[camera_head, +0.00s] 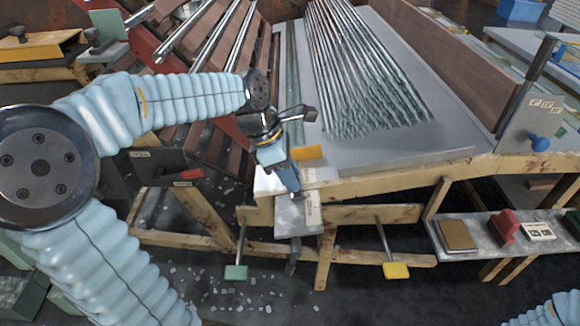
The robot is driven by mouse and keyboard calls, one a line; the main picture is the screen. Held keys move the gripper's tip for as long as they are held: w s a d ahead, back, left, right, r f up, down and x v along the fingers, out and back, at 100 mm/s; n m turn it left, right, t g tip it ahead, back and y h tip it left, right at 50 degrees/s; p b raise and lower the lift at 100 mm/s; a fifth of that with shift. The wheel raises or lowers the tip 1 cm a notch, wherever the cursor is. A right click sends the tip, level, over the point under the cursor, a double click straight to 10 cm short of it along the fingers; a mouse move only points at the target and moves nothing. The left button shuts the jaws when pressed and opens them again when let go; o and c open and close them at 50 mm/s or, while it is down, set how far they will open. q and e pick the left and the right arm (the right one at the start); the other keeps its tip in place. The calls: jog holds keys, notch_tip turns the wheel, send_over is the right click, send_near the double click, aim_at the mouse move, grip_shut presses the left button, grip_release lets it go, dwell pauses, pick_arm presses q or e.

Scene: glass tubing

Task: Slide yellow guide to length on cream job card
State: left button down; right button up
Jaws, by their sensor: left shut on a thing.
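The yellow guide (307,152) shows as a small yellow block at the front-left corner of the grey bench top, just right of my left gripper's fingers. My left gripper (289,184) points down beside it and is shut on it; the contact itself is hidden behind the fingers. A pale scale strip (312,207) lies on the grey plate below the fingers. A cream card reading about 125 cm (538,231) lies on the right shelf; the print is small. My right gripper is out of frame; only a bit of my right arm shows at the lower right.
Many glass tubes (360,70) lie on the grey bench (400,150). More tubes rest on a slatted rack (215,60) at the left. A red stamp (503,226) and a tan block (457,235) share the shelf. Green (236,272) and yellow (396,270) paddles hang below.

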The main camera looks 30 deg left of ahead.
pick_arm(q)
jog(key=c, duration=0.8)
grip_release()
jog(key=p+v, duration=0.2)
jog(key=v, duration=1.2)
jog(key=shift+f, duration=0.1)
